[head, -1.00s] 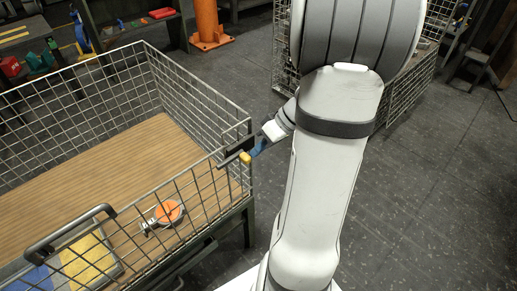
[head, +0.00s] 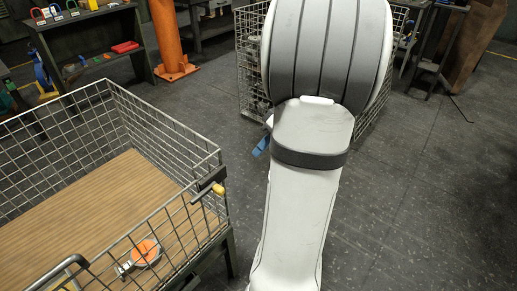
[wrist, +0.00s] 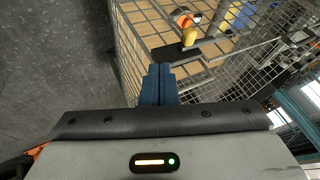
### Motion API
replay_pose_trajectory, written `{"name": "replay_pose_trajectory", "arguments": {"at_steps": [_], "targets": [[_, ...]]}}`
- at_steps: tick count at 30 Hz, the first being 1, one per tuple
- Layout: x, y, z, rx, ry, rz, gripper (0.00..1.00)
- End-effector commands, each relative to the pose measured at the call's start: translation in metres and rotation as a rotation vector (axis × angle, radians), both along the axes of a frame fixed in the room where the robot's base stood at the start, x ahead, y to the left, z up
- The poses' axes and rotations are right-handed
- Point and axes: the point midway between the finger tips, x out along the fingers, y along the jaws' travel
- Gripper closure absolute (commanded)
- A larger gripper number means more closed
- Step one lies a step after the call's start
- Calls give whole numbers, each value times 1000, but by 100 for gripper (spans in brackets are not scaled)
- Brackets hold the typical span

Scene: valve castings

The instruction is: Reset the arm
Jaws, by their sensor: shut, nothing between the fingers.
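My arm fills the middle of the head view, white with grey bands. My gripper (head: 261,146) shows only as a small blue tip left of my arm; the rest of it is hidden behind the arm. In the wrist view my gripper (wrist: 158,85) has its two blue fingers together, with nothing between them. The fingers are apart from the wire basket's yellow-ended latch (head: 218,189), which also shows above them in the wrist view (wrist: 188,36).
A wire basket (head: 165,135) with a wooden floor stands at left. An orange-topped metal part (head: 147,252) lies in it. An orange post (head: 168,35) and a shelf (head: 100,50) stand behind. Another wire cage (head: 250,60) is behind my arm. Open floor (head: 420,200) lies to the right.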

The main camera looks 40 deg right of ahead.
Motion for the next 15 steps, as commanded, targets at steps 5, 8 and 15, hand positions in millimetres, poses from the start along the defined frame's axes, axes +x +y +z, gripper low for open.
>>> {"name": "replay_pose_trajectory", "arguments": {"at_steps": [5,8,15], "targets": [[0,0,0,0,0,0,100],[0,0,0,0,0,0,100],[2,23,18,-28,55,0,100]]}}
